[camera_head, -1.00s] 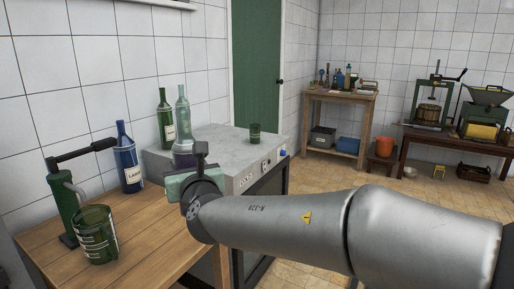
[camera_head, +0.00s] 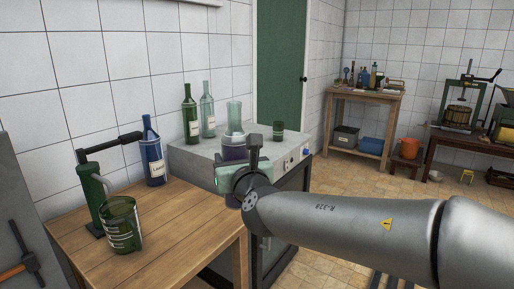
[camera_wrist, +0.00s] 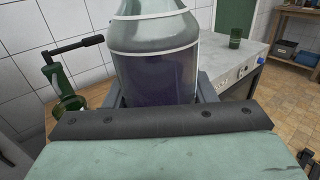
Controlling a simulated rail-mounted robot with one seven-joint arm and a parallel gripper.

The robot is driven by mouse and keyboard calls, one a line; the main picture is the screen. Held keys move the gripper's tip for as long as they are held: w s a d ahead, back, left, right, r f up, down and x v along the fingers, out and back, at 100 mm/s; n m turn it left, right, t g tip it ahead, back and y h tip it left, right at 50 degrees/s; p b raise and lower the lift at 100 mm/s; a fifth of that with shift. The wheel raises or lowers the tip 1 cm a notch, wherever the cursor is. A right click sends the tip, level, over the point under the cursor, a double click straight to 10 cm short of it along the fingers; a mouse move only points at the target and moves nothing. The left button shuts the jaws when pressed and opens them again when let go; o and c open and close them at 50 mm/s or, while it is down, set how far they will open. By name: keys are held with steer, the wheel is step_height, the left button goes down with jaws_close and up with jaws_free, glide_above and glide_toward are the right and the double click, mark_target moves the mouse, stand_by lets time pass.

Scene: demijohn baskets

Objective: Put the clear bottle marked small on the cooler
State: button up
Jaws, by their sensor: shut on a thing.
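My gripper (camera_head: 238,172) is shut on a clear bottle (camera_head: 234,116) with a purple lower part. In the wrist view this bottle (camera_wrist: 155,62) stands upright between the fingers, with pale bands around it; no size mark is readable. The cooler (camera_head: 267,148) is a grey-topped box with a dark front and a small control panel, against the tiled wall. In the head view the held bottle overlaps the cooler's near part; whether its base touches the top is hidden by my gripper. Another clear bottle (camera_head: 208,112) stands at the cooler's back.
A green bottle (camera_head: 191,117) and a small green cup (camera_head: 278,131) also stand on the cooler. The wooden table (camera_head: 165,235) in front holds a blue bottle (camera_head: 153,158), a green mug (camera_head: 120,226) and a green lever device (camera_head: 92,195). Cooler top between bottles and cup is partly clear.

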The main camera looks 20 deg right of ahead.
steer(key=shift+w+a+f+h+p, duration=0.1)
steer(key=shift+w+a+h+p, duration=0.3)
steer(key=shift+p, duration=0.3)
step_height(320, 180, down, 15)
steer(key=w+d+m+h+p, duration=0.1)
steer(key=m+h+p, duration=0.2)
steer(key=p, duration=1.1)
steer(key=shift+w+g+h, duration=0.3)
steer(key=shift+g+h, duration=0.1)
steer(key=shift+h, duration=0.3)
